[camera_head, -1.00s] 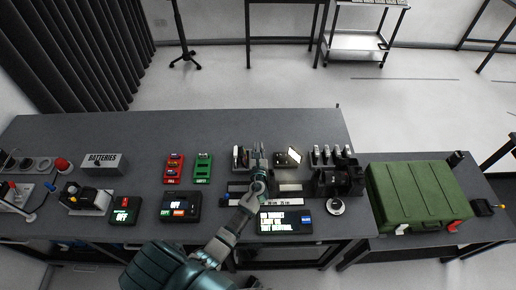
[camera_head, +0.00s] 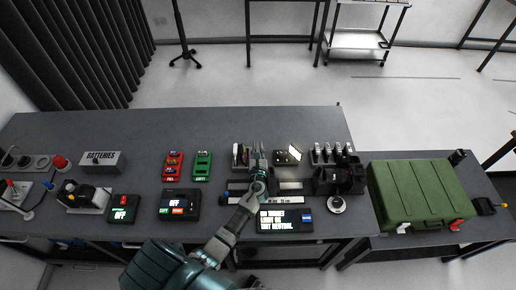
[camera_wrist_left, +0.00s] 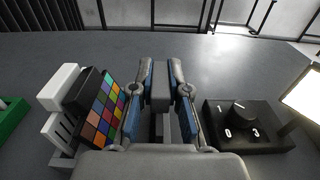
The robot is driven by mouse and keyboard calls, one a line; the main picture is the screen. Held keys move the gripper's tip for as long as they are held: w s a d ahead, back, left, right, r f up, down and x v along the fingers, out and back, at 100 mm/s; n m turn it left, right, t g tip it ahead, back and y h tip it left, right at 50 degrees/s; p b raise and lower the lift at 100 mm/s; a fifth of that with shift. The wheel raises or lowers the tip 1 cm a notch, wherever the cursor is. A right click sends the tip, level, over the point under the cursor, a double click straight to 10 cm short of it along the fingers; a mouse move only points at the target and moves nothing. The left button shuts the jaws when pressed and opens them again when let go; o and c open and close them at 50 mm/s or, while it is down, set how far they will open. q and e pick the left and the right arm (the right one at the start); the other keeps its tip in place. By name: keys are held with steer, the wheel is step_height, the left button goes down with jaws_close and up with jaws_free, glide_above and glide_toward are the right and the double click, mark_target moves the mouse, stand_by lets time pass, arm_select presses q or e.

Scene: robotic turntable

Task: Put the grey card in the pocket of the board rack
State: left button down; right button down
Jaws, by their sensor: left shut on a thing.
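My left gripper (camera_head: 258,160) is over the grey table, just right of the board rack (camera_head: 239,156). In the left wrist view its two blue-padded fingers (camera_wrist_left: 160,85) are shut on a grey piece (camera_wrist_left: 160,97), which appears to be the grey card seen nearly edge-on between them. The board rack stands left of the fingers in that view, with a colour-patch board (camera_wrist_left: 101,110) and a white board (camera_wrist_left: 58,86) in it. The fingers and held piece are apart from the rack. The rack's free pocket cannot be made out clearly. My right gripper is not in view.
A black box with a knob (camera_wrist_left: 240,122) and a lit panel (camera_wrist_left: 302,95) stand right of the gripper. A black display (camera_head: 285,220) lies in front, a dark device (camera_head: 340,178) to the right, and red and green trays (camera_head: 202,166) to the left. The table behind is clear.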

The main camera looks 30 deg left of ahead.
arm_select(q)
steer(key=shift+f, duration=0.15)
steer(key=c, duration=1.1)
jaws_free()
step_height(320, 180, up, 10)
steer(key=shift+f, duration=0.1)
steer(key=shift+w, duration=0.1)
